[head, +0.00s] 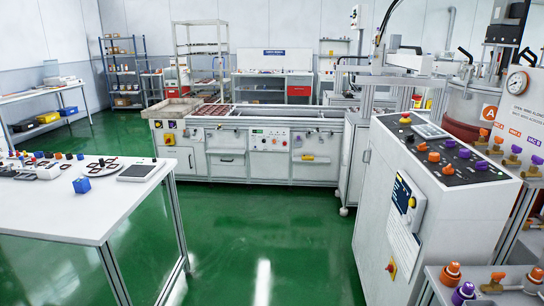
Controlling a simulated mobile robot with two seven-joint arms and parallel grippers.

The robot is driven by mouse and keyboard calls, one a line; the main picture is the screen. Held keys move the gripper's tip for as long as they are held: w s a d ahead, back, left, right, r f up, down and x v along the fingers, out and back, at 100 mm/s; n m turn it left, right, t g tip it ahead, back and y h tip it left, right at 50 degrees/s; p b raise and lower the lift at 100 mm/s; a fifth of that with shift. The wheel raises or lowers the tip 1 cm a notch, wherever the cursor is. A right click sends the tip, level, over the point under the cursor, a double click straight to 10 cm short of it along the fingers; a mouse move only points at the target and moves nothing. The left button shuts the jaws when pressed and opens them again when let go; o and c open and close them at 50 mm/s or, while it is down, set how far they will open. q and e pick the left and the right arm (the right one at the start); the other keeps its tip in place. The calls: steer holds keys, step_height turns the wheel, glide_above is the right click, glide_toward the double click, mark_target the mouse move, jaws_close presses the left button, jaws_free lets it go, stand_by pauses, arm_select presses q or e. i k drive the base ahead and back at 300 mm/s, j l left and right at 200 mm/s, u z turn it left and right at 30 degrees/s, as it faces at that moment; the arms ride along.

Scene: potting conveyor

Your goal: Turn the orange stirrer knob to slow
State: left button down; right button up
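A grey-white control console (385,185) stands at the right with a dark sloping top panel (467,172). Neither of my grippers is in view.
A tank with a gauge (518,82) and several valves stand right of the console. More orange and purple knobs (464,293) are at the lower right. A white table (110,205) with small parts is at the left. Green floor (265,225) is clear before the conveyor bench (262,165).

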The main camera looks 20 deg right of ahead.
mark_target(448, 170)
steer(key=i+z, duration=0.25)
steer(key=z, duration=0.2)
steer(key=i+z, duration=0.25)
steer(key=z, duration=0.15)
steer(key=i+j+z, duration=0.15)
steer(key=z, duration=0.3)
steer(key=i, duration=0.05)
